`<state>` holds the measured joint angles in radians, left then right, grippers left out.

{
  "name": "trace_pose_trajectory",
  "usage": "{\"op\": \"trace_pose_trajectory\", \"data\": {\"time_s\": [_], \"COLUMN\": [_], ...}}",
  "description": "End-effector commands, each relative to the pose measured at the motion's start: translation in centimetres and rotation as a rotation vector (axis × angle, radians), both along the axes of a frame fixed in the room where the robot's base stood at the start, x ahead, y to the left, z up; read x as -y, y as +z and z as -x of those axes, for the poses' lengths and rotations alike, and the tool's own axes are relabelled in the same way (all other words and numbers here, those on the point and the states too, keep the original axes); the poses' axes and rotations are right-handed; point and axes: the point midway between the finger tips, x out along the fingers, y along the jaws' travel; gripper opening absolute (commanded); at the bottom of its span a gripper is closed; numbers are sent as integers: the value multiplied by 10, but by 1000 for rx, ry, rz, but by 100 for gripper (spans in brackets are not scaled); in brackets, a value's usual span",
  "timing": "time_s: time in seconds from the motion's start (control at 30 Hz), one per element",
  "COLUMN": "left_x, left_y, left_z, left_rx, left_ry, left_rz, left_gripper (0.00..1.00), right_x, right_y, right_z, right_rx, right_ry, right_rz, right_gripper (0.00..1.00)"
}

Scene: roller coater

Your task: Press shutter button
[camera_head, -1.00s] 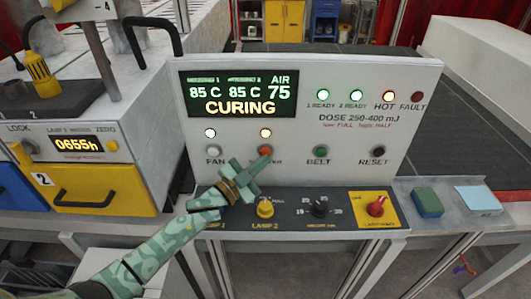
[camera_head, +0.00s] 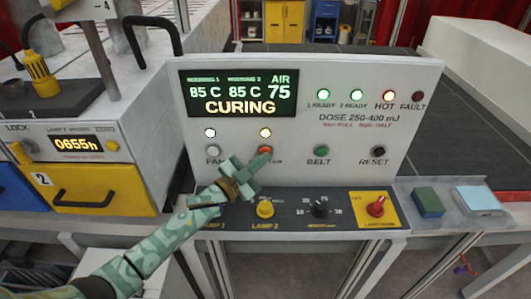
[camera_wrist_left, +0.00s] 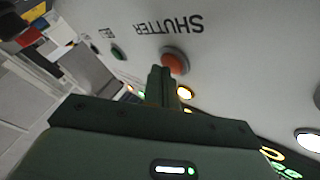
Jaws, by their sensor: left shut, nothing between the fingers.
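The shutter button (camera_head: 265,151) is a round orange-red button on the white control panel, between the fan and belt buttons. A lit lamp (camera_head: 265,133) sits above it. My left gripper (camera_head: 262,160) is shut and empty, just in front of the panel, and covers part of the button and its label. In the left wrist view the button (camera_wrist_left: 175,61) shows beside the closed fingertips (camera_wrist_left: 160,75), with the word SHUTTER upside down. I cannot tell whether the fingertips touch it. My right gripper is not in view.
The fan button (camera_head: 213,151), belt button (camera_head: 321,151) and reset button (camera_head: 379,151) share the row. Below are a yellow lamp knob (camera_head: 265,208), a black dial (camera_head: 320,208) and a red switch (camera_head: 376,206). The display (camera_head: 238,94) reads CURING.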

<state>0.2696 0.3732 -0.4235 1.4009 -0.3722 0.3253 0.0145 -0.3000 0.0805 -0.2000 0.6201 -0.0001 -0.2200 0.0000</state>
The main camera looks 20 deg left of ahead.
Motion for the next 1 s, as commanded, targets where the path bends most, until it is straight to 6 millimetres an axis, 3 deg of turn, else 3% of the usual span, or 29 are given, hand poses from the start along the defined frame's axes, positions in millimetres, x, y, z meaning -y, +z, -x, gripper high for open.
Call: {"op": "trace_pose_trajectory", "data": {"time_s": [0.57,1.0], "left_x": [-1,3], "left_y": [0,1], "left_z": [-3,13], "left_rx": [0,0], "left_ry": [1,1], "left_rz": [0,0], "left_gripper": [0,0], "right_x": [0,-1], "right_y": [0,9], "right_z": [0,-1], "right_rx": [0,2], "right_ry": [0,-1], "right_rz": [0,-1], "right_gripper": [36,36]}}
